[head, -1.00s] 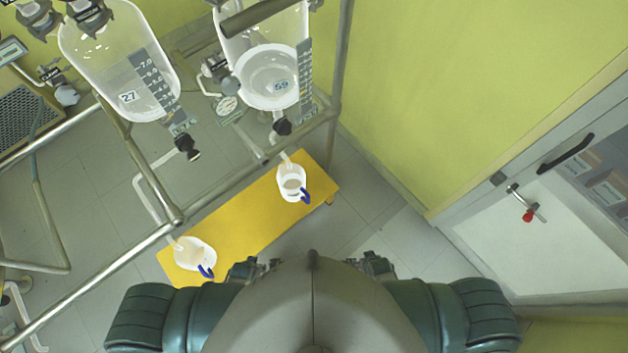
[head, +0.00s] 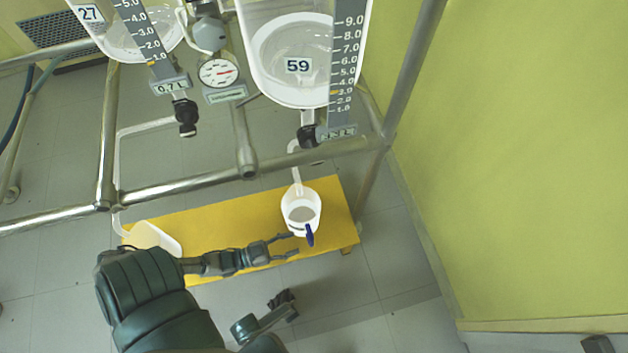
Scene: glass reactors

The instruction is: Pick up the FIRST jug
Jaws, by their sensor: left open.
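A white jug (head: 301,207) with a blue handle (head: 310,236) stands upright at the right end of the yellow bench, under the outlet tube of the reactor marked 59. It holds some greyish content. A second pale jug (head: 160,240) is at the bench's left end, partly hidden by my left arm. My left gripper (head: 294,245) reaches in from the left over the bench's front edge. Its fingers are open and point right at the blue handle, a little short of it, with nothing between them. A dark part of my right arm (head: 282,299) shows low in the middle; its jaws cannot be made out.
The yellow bench (head: 220,222) stands low on grey tiles. Glass reactors marked 59 (head: 298,90) and 27 (head: 135,48) hang above. A yellow-green wall (head: 500,170) is to the right. The floor right of the bench is clear.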

